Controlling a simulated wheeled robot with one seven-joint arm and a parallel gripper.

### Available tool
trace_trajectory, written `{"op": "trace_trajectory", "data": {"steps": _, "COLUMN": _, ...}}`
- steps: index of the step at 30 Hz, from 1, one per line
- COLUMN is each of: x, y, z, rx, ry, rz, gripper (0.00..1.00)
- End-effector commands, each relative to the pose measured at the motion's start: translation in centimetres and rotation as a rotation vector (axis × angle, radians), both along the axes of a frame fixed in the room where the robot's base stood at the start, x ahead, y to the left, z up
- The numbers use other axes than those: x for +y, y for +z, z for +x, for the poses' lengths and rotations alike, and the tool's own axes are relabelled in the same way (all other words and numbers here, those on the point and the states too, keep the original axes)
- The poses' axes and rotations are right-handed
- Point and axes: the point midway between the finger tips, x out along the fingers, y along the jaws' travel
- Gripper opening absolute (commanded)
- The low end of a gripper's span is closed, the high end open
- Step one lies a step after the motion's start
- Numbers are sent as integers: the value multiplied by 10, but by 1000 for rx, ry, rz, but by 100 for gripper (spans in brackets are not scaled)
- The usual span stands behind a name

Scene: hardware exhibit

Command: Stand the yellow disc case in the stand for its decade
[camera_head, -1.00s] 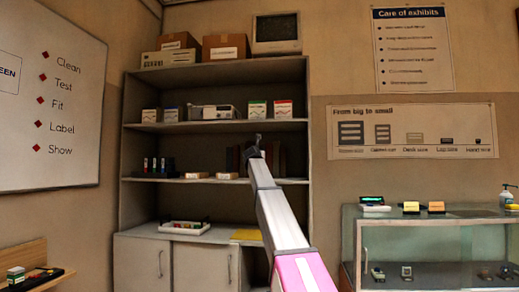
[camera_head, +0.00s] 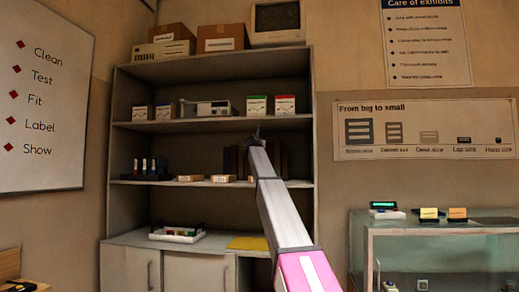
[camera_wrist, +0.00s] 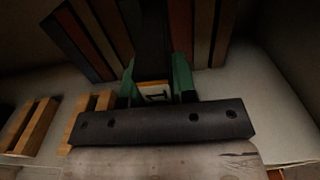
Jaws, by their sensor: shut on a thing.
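My gripper (camera_head: 257,138) reaches toward the middle shelf of the bookcase in the head view. In the wrist view its green-sided fingers (camera_wrist: 158,85) are shut on a dark thing (camera_wrist: 153,45), with a small pale label showing between them. Its colour and kind are unclear, so I cannot tell whether it is the yellow disc case. Small wooden slotted stands (camera_head: 190,178) sit on the middle shelf left of my gripper. Two of them show in the wrist view (camera_wrist: 88,118); their decade labels cannot be read. A flat yellow thing (camera_head: 248,243) lies on the bookcase's lower counter.
Dark and brown upright books (camera_wrist: 80,40) stand behind my gripper, close to it. A white tray (camera_head: 177,235) with coloured things is on the lower counter. Boxes (camera_head: 257,106) fill the shelf above. A glass display case (camera_head: 430,240) stands at right.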

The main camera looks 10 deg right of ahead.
Motion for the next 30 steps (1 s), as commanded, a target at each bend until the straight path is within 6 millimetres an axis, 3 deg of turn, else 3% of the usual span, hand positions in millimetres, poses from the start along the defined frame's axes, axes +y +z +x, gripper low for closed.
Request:
{"op": "trace_trajectory", "data": {"steps": 19, "x": 0, "y": -49, "z": -1, "rx": -2, "ry": 0, "rz": -1, "gripper": 0}}
{"op": "trace_trajectory", "data": {"steps": 30, "x": 0, "y": -54, "z": 0, "rx": -3, "ry": 0, "rz": -1, "gripper": 0}}
